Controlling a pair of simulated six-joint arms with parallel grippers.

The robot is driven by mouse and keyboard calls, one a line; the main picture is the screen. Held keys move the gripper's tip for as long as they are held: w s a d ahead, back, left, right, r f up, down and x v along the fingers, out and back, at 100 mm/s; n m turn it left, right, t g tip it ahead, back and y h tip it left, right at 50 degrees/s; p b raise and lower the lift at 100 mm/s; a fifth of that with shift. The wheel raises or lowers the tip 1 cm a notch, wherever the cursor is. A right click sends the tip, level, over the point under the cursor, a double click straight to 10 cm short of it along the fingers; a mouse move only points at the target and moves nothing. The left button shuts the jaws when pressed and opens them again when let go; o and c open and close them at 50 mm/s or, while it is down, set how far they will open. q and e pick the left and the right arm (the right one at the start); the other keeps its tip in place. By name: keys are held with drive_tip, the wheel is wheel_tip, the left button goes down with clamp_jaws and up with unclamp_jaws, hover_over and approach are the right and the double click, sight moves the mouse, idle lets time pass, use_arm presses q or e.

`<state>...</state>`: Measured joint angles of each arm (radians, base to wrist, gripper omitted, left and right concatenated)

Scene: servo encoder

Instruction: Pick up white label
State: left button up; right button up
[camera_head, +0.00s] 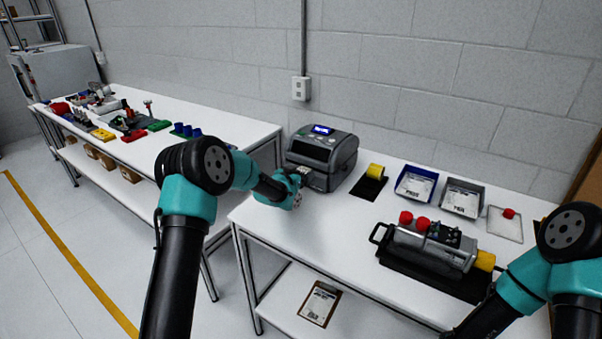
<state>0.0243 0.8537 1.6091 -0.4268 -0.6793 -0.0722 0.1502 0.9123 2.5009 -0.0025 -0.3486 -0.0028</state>
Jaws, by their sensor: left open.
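A dark grey label printer (322,155) with a lit blue display stands at the back left of the near table. A small pale piece, possibly the white label (316,183), shows low at the printer's front; it is too small to be sure. My left gripper (302,174) is open, right at the front left of the printer beside this piece. I cannot tell whether they touch. The fingertips are small and partly merge with the printer. My right arm comes in at the lower right, and its gripper is out of view.
A yellow roll (376,171) on a black base, a blue tray (401,194) and a grey tray (444,203) with printed sheets stand right of the printer. A grey servo unit (432,247) with red caps lies at the front right. The white table (310,240) is clear at front left.

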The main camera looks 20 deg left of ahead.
use_arm(q)
drive_tip(key=shift+w, duration=0.25)
drive_tip(key=shift+c, duration=0.4)
drive_tip(key=c, duration=0.9)
